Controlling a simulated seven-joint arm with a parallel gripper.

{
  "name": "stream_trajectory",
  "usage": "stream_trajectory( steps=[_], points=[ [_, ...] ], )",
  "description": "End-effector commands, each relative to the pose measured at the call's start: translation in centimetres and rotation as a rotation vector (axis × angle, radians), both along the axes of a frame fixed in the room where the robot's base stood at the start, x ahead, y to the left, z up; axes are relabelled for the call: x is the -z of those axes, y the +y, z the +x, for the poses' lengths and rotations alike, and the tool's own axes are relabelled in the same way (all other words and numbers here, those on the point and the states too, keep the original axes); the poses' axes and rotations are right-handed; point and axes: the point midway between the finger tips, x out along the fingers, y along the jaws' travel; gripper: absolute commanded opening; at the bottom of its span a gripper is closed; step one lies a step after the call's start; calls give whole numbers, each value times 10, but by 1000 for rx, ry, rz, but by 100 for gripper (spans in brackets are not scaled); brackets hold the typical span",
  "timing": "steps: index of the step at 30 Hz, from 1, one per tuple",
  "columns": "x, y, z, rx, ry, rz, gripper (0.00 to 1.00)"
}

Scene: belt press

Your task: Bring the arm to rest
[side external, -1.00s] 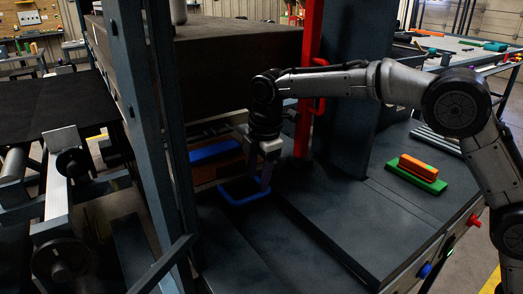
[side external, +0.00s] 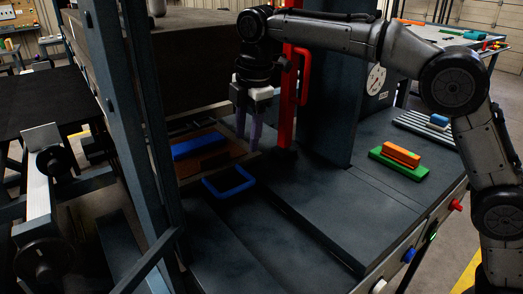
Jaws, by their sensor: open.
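My gripper (side external: 249,134) points down above the dark press table, its two fingers apart with nothing seen between them. It is behind and to the right of a blue square frame (side external: 229,181) that lies on the table, and it is apart from that frame. A blue block (side external: 199,145) sits on a brown plate (side external: 215,157) to the left of the fingers, under the press. My arm reaches in from the right, bent at the elbow.
A red upright bar with a handle (side external: 303,86) stands just right of my gripper. Blue-grey press posts (side external: 125,110) rise at the left. An orange block (side external: 401,154) lies on a green block (side external: 388,165) at the right. The table's front (side external: 330,215) is clear.

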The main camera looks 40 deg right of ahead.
Motion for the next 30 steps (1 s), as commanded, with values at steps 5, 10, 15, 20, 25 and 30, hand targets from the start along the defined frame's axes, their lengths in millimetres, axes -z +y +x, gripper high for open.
stream_trajectory(
  steps=[5, 10, 15, 20, 25, 30],
  points=[
    [-56, -35, -21, 53, -91, 30, 50],
    [-92, -81, -79, 152, -149, 59, 50],
    [-100, -117, -144, 335, -200, 114, 50],
    [-84, -142, -207, 554, -243, 186, 50],
    [-44, -158, -268, 816, -274, 278, 50],
    [13, -164, -315, 1097, -278, 381, 50]
  ],
)
